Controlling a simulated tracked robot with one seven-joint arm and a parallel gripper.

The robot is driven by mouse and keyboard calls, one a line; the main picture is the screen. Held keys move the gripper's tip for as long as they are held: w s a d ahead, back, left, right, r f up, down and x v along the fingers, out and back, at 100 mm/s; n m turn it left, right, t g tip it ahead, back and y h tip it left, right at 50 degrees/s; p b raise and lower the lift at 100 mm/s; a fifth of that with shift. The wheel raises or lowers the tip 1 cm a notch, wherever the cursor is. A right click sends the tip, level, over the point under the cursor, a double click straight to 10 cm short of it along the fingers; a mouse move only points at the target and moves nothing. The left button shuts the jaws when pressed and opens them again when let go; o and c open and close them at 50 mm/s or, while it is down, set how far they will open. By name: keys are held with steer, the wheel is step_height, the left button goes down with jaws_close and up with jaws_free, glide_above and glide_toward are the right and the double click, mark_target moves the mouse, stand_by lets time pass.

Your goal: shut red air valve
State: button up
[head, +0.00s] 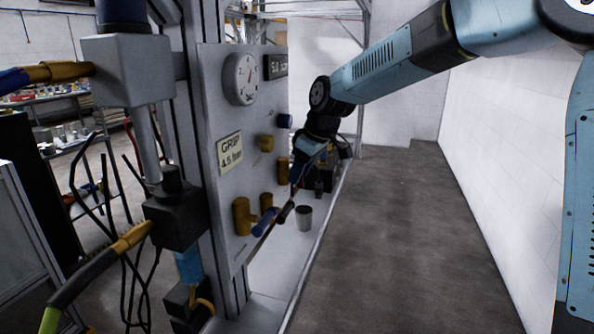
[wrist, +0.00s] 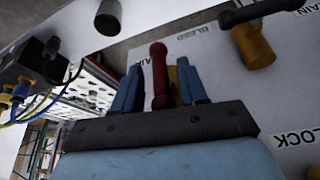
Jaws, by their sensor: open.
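In the wrist view the red valve handle (wrist: 159,72) is a short dark-red bar with rounded ends. It lies between the two blue fingers of my gripper (wrist: 157,82), with a gap visible on each side. A brass valve body (wrist: 174,85) shows partly behind the handle and the right finger. In the head view my gripper (head: 302,174) is at the panel's right edge, near brass fittings; the red handle cannot be made out there. My gripper is open. Whether the fingers touch the panel cannot be told.
The grey panel (head: 210,125) carries a round gauge (head: 241,78) and a GRIP label (head: 230,152). A brass valve with a dark lever (wrist: 252,45) stands near the handle. A grey cup (head: 304,218) stands on the ledge. The floor (head: 390,240) to the right is clear.

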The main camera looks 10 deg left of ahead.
steer(key=shift+c, duration=0.4)
jaws_close()
steer(key=shift+w+a, duration=0.1)
steer(key=shift+a, duration=0.1)
steer(key=shift+d, duration=0.15)
steer(key=shift+g, duration=0.3)
